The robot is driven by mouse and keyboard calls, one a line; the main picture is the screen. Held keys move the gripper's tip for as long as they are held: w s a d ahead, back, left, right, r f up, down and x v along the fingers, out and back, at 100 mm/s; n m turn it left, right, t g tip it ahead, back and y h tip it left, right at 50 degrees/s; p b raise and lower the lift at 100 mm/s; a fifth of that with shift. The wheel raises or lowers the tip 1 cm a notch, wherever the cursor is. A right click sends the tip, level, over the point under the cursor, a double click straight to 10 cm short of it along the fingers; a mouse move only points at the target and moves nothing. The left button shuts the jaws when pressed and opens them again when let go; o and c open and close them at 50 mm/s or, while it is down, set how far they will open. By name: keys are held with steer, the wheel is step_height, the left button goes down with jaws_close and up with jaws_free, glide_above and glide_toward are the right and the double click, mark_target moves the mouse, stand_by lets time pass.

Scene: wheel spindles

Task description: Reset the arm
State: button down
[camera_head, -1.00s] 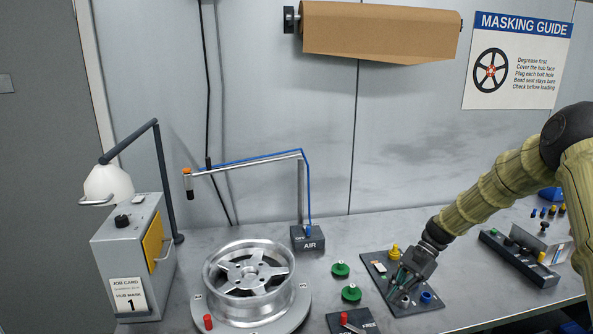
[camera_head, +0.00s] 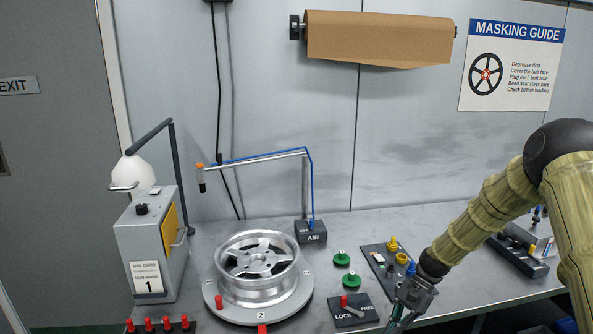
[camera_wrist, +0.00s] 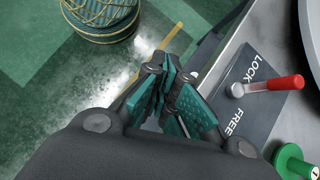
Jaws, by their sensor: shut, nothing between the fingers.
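My gripper (camera_head: 403,310) hangs at the front edge of the bench, to the right of the LOCK/FREE plate (camera_head: 352,318). In the wrist view its teal-padded fingers (camera_wrist: 172,95) are shut with nothing held, over the bench edge with the floor below. My arm comes in from the right side of the head view. The wheel (camera_head: 257,265) sits face up on the turntable (camera_head: 240,312) at the bench's left middle.
Two green plugs (camera_head: 341,258) lie behind the LOCK/FREE plate, which has a red-handled lever (camera_wrist: 275,84). The AIR box (camera_head: 311,232) is at the back. Several red pegs (camera_head: 166,324) stand front left.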

steer(key=s+a+f+n+t+h, duration=0.1)
steer(key=s+f+n+h, duration=0.1)
steer(key=s+f, duration=0.8)
steer(key=s+a+f+n+h, duration=0.2)
steer(key=s+f+h, duration=0.1)
steer(key=s+f, duration=0.65)
steer(key=s+a+f+n+t+h, duration=0.1)
steer(key=s+n, duration=0.6)
steer(key=s, duration=1.3)
steer(key=shift+s+a+f+t+h, duration=0.15)
steer(key=shift+s+f+t+h, duration=0.25)
steer(key=shift+t, duration=0.7)
